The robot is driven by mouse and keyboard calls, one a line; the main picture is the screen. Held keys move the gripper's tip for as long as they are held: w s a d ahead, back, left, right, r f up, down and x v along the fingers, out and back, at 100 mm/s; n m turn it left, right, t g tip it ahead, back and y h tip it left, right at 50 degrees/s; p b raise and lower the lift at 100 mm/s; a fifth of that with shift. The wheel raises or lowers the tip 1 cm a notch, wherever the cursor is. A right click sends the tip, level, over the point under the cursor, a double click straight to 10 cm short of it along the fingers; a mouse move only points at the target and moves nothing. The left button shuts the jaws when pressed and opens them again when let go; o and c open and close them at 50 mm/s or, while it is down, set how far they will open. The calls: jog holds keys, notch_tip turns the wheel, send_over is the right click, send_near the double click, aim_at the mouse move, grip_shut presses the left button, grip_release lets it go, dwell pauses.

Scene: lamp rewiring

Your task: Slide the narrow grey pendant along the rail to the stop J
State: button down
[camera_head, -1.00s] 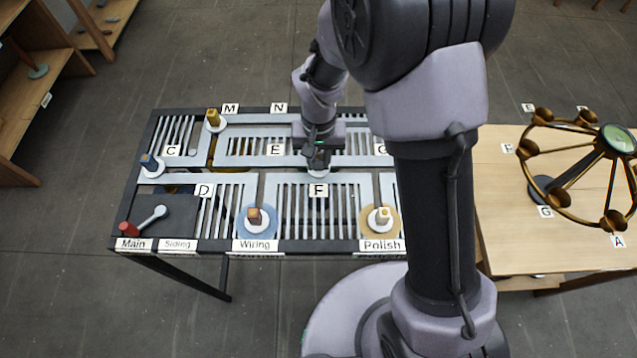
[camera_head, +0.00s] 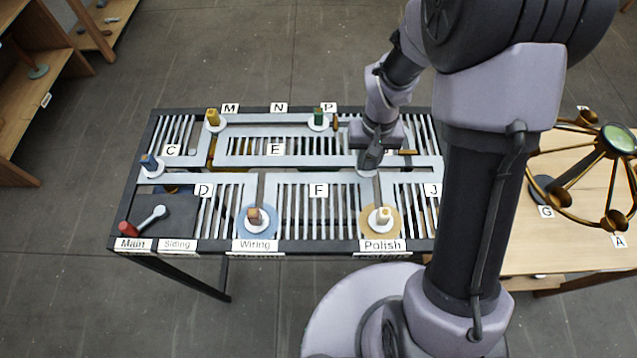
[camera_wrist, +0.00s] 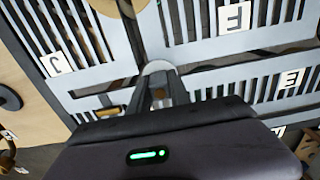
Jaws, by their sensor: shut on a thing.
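My gripper (camera_head: 370,160) is shut on the narrow grey pendant, at the middle rail of the slotted table. The pendant's body is mostly hidden by the fingers; its pale round base (camera_head: 365,173) shows just below them. In the wrist view the fingers (camera_wrist: 158,97) close over it, with the pale base (camera_wrist: 157,67) beyond. The plate for stop J (camera_head: 433,189) is to the right of the gripper and nearer the front edge, partly beside my arm. The J plate also shows at the left of the wrist view (camera_wrist: 55,64).
A cream pendant (camera_head: 382,214) stands on the Polish disc below my gripper, a brown one (camera_head: 254,216) on the Wiring disc. Green (camera_head: 318,117), yellow (camera_head: 213,117) and blue (camera_head: 149,162) pendants stand farther away. My arm hides the table's right end.

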jog(key=d, duration=1)
jog(key=shift+s+d, duration=0.1)
jog(key=shift+s, duration=0.1)
jog(key=d+p, duration=0.1)
jog(key=d, duration=0.5)
jog(key=c, duration=1.1)
grip_release()
